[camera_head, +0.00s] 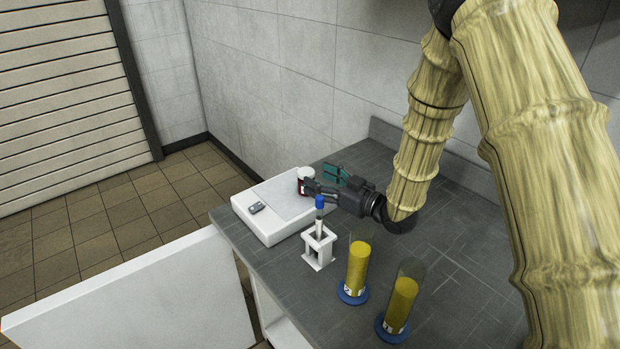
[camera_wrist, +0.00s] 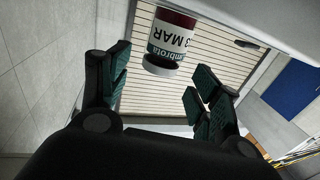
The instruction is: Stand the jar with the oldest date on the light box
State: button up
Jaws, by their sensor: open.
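One jar (camera_head: 304,179) with a red body, white lid and white label shows at the right part of the white light box (camera_head: 270,228). It looks upright there, though my gripper partly hides its base. In the wrist view the jar (camera_wrist: 172,38) lies just beyond my fingertips, near the middle, with "3 MAR" readable on its label; the rest of the date is unclear. My gripper (camera_head: 320,181) is open beside the jar, with its teal-padded fingers spread. In the wrist view the gap between the fingers (camera_wrist: 160,82) is empty. No other jar shows.
A small grey device (camera_head: 256,208) lies on the light box. A white rack (camera_head: 318,247) with a blue-capped tube (camera_head: 320,202) stands close in front of my gripper. Two cylinders of yellow contents (camera_head: 358,268) (camera_head: 401,305) stand nearer. The dark bench (camera_head: 450,255) is clear at right.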

jog(key=b+v, duration=0.1)
jog(key=v, duration=0.6)
jog(key=shift+s+d, duration=0.1)
